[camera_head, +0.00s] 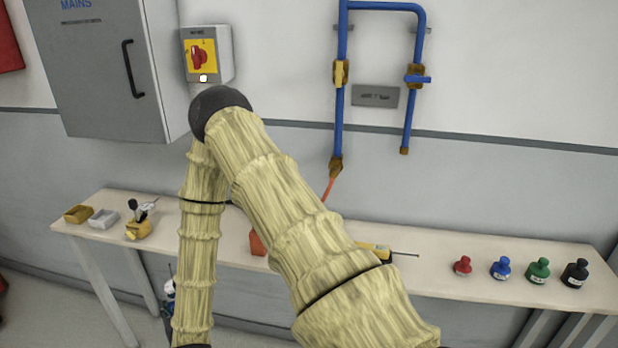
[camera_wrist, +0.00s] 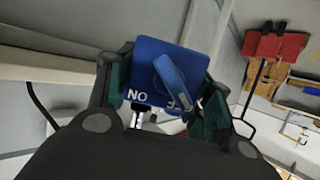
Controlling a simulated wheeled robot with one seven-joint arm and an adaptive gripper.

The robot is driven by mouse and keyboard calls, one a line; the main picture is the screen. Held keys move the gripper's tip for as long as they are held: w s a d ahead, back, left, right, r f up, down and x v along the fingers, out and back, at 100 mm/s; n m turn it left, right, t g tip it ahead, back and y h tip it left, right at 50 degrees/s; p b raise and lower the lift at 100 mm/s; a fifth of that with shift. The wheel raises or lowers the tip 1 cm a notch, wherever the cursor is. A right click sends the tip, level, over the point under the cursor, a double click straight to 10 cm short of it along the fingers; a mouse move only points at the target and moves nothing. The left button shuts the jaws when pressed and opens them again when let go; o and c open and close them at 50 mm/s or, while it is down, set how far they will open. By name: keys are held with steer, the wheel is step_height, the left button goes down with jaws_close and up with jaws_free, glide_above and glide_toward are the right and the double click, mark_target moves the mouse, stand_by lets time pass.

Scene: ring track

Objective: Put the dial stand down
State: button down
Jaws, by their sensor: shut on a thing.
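The dial stand (camera_wrist: 151,70) shows in the wrist view as a blue block with a blue turning lever and white lettering on its face. My gripper (camera_wrist: 162,92) is shut on it, with a dark green-lined finger on each side. Light metal parts show just below the block; the rest of the stand is hidden. In the head view my forearm hides the gripper. A small blue and white shape shows beside the forearm at lower left, below the bench top; I cannot tell what it is.
A long pale bench (camera_head: 480,253) runs along the wall. At its left are a yellow tray (camera_head: 79,214), a grey tray (camera_head: 103,218) and a yellow tool (camera_head: 138,229). At right stand red (camera_head: 462,266), blue (camera_head: 501,268), green (camera_head: 539,271) and black (camera_head: 575,274) bottles.

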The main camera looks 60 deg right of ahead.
steer(key=d+r+m+g+h+b, duration=0.3)
steer(key=d+r+m+g+h, duration=0.3)
steer(key=d+r, duration=0.6)
steer(key=shift+w+d+r+m+g+h, duration=0.45)
steer(key=shift+r+m, duration=0.4)
steer(key=shift+m, duration=0.35)
steer(key=w+d, duration=0.2)
steer(key=w, duration=0.2)
steer(key=w+d+f+p, duration=0.1)
steer(key=w+d, duration=0.1)
steer(key=w, duration=0.3)
steer(key=w+d, duration=0.2)
steer(key=w, duration=0.3)
steer(key=shift+w+f+p, duration=0.25)
steer(key=shift+p, duration=0.1)
steer(key=shift+w+f, duration=0.1)
steer(key=shift+f, duration=0.2)
steer(key=shift+f+p, duration=0.3)
steer(key=shift+f, duration=1.2)
steer(key=c, duration=0.6)
jaws_free()
steer(key=shift+f, duration=0.1)
